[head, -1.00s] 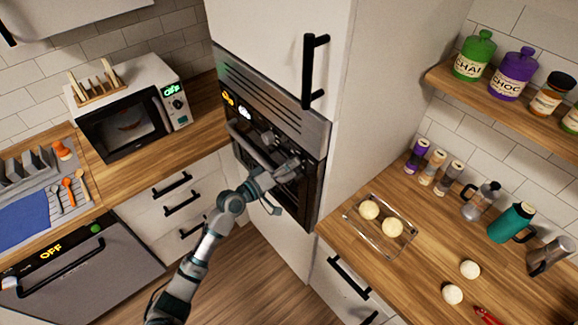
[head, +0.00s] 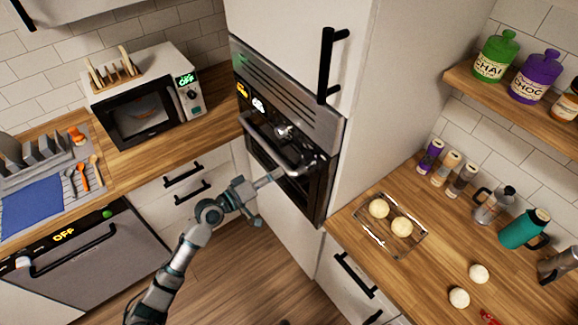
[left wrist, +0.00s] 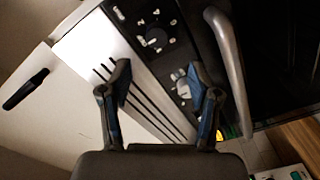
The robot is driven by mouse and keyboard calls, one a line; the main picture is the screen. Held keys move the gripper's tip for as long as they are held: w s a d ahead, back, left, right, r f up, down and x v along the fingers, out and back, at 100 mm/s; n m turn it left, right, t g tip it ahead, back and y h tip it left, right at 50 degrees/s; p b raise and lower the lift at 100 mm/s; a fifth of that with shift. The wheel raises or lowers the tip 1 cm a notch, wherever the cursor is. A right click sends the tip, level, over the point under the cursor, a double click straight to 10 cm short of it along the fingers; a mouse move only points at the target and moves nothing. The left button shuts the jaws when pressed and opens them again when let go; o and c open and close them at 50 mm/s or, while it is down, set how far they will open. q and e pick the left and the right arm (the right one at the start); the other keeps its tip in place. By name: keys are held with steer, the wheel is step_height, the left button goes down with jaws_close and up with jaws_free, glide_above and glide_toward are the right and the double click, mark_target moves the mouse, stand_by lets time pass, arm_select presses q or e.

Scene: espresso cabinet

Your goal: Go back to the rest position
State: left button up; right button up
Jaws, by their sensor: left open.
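My left gripper (head: 266,186) is in front of the built-in oven (head: 290,135), left of and below its bar handle (head: 272,148). In the left wrist view its two fingers (left wrist: 165,78) are spread apart with nothing between them. Beyond them the left wrist view shows the oven's knobs (left wrist: 183,84), vent slots and curved handle (left wrist: 232,72). The gripper appears clear of the handle. The oven door looks closed. My right gripper is not in view.
A counter at right holds a glass tray (head: 388,252) with two pale balls, two loose balls, jars and a teal jug (head: 522,229). A microwave (head: 145,110) stands on the left counter, with a dishwasher (head: 85,262) below left. The floor before the oven is free.

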arm_select(q)
steer(key=shift+v, duration=1.05)
steer(key=shift+w+f, duration=0.1)
